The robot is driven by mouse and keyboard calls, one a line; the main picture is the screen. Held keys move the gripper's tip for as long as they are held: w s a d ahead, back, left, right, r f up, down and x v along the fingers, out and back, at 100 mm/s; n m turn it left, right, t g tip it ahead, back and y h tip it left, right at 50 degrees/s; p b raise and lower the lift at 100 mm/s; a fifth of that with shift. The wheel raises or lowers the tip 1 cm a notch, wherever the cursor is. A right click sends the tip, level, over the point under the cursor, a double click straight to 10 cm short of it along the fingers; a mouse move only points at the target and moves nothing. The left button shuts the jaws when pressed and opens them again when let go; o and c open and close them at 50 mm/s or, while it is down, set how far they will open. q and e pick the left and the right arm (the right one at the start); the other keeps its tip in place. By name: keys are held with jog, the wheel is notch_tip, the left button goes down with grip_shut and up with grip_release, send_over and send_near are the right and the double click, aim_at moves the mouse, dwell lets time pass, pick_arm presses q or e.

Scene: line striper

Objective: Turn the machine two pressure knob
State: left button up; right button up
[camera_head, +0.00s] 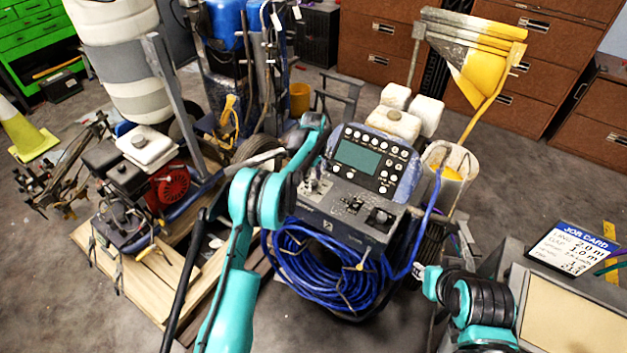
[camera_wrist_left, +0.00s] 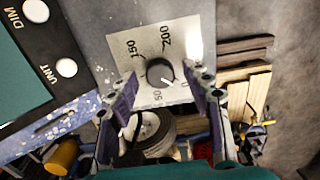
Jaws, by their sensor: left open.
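The pressure knob (camera_wrist_left: 160,71) is a small dark round knob with a white pointer mark on a pale dial plate (camera_wrist_left: 127,43). The plate is marked 0, 50, 150 and 200. The pointer is toward the 0 and 50 side. My left gripper (camera_wrist_left: 159,77) is open, with one finger on each side of the knob; I cannot tell if they touch it. In the head view, machine two (camera_head: 343,213) has a dark console with a green screen (camera_head: 357,157) and a coiled blue hose (camera_head: 318,268). The knob is too small to make out there.
Another machine (camera_head: 132,185) with a red engine part stands on wooden boards at left. A job card (camera_head: 575,249) is at right, above my right arm, whose gripper does not show. A yellow-stained hopper (camera_head: 447,170) and brown drawers (camera_head: 385,40) are behind.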

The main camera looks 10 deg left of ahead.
aim_at(313, 182)
pick_arm(q)
notch_tip(313, 182, up, 12)
jog(key=shift+f, duration=0.15)
dwell(0.5)
